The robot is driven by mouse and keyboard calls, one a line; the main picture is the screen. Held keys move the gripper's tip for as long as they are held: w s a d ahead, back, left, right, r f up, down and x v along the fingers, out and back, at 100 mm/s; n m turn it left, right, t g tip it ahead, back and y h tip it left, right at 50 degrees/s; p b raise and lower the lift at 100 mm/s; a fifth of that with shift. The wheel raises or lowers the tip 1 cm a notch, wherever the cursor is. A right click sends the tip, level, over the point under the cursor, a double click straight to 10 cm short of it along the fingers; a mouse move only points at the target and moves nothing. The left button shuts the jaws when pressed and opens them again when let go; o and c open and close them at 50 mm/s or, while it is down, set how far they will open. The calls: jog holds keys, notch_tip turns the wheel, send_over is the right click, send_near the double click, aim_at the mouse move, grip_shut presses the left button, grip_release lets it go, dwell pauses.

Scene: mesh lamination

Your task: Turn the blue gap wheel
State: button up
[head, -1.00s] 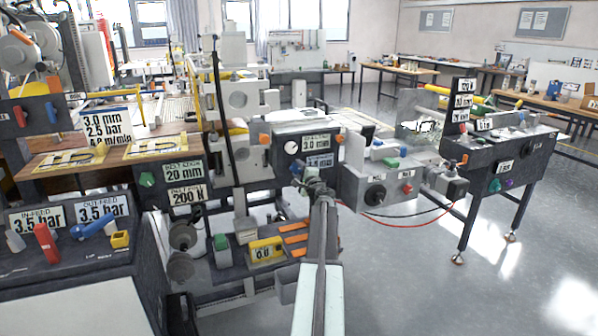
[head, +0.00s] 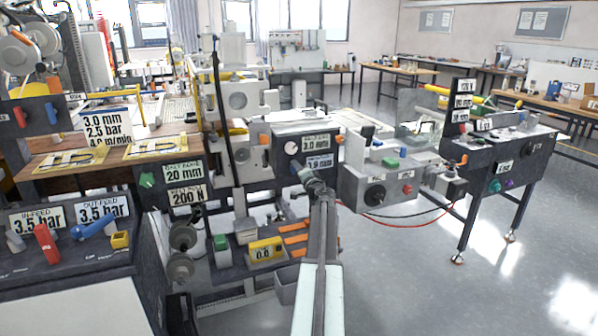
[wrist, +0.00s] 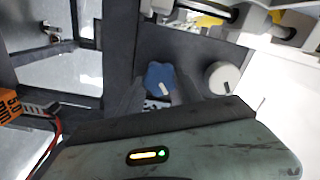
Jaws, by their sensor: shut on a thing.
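The blue gap wheel (wrist: 160,77) is a lobed knob on a dark panel, with a pale mark at its lower edge in the wrist view. My gripper (wrist: 158,95) has one dark finger on each side of the wheel and is shut on it. The fingers hide parts of its sides. In the head view, my gripper (head: 304,176) is at the lower left of the dark gap box (head: 270,138), and only a small bit of the blue wheel (head: 296,166) shows past it.
A pale round knob (wrist: 221,77) sits close to the right of the wheel in the wrist view. Two readout labels (head: 317,151) are on the box beside the wheel.

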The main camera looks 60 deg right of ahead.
dwell(0.4)
jog(key=o, duration=1.4)
jog(key=shift+c, duration=0.2)
jog(key=v, duration=0.7)
jog(key=shift+s+a, duration=0.25)
jog(key=shift+s, duration=0.05)
